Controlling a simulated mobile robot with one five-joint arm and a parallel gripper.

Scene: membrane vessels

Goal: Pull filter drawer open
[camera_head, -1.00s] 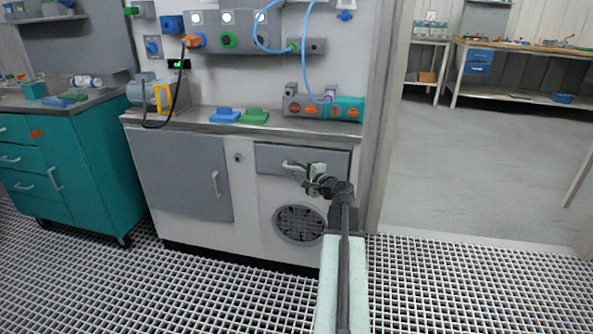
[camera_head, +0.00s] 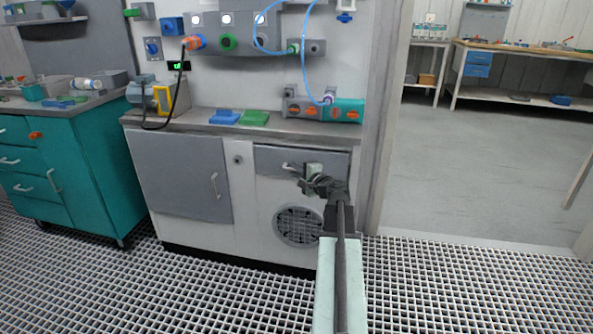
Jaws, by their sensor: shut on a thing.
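The filter drawer (camera_head: 272,158) is a grey front with a light bar handle (camera_head: 290,166), set high in the right part of the white cabinet (camera_head: 245,205). My gripper (camera_head: 305,177) is at the right end of this handle and is shut on it. My gripper and arm cover the right part of the drawer front and the handle's right end. The drawer front looks near the cabinet face; I cannot tell from this angle whether it stands out a little.
A round vent grille (camera_head: 298,226) is below the drawer. A grey door (camera_head: 180,178) is to its left. The counter (camera_head: 215,126) above holds a blue block (camera_head: 225,117) and a green block (camera_head: 254,118). A teal cabinet (camera_head: 90,185) stands left. Grated floor (camera_head: 460,285) in front is clear.

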